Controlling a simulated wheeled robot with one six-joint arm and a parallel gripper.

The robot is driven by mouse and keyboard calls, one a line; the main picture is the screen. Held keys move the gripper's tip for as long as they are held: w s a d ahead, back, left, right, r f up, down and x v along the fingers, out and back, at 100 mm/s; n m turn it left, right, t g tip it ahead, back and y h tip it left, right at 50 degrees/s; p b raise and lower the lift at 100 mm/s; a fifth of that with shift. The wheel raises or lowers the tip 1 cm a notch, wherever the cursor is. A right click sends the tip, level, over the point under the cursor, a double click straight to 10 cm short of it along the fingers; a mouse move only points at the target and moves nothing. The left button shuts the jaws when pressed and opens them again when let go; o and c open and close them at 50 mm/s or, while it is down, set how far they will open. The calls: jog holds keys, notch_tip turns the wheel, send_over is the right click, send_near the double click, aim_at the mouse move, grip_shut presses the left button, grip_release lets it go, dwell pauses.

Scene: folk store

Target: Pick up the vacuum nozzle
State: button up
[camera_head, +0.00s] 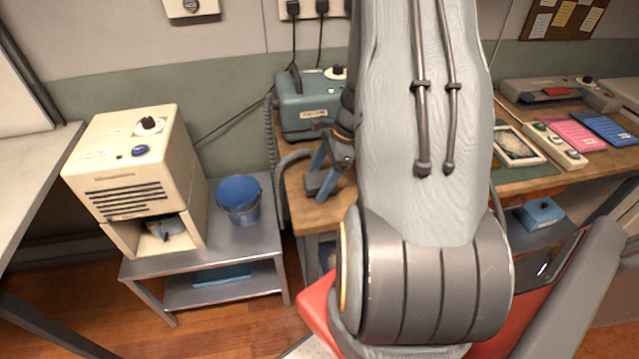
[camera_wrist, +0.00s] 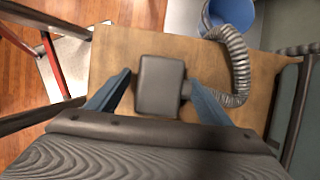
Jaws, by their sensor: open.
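The vacuum nozzle (camera_wrist: 160,86) is a dark grey block with rounded corners on the wooden tabletop (camera_wrist: 115,55). A ribbed grey hose (camera_wrist: 238,62) joins its right side in the wrist view. In the head view the nozzle (camera_head: 322,183) lies near the table's left end, partly hidden by my gripper. My gripper (camera_wrist: 158,78) is open, with one blue finger on each side of the nozzle in the wrist view. I cannot tell whether the fingers touch it. In the head view my gripper (camera_head: 325,165) shows just left of my arm, pointing down at the nozzle.
A teal vacuum unit (camera_head: 305,105) stands behind the nozzle. A metal side table (camera_head: 245,237) to the left holds a blue bucket (camera_head: 239,205) and a cream machine (camera_head: 135,165). Flat devices and coloured cards (camera_head: 570,132) lie on the table at the right.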

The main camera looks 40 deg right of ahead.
aim_at(320, 178)
jog(key=c, duration=1.3)
jog(key=shift+r, duration=0.15)
jog(key=shift+r+b, duration=0.75)
jog(key=shift+r, duration=4.15)
jog(key=o, duration=0.7)
jog(key=c, duration=0.4)
jog(key=shift+r, duration=0.1)
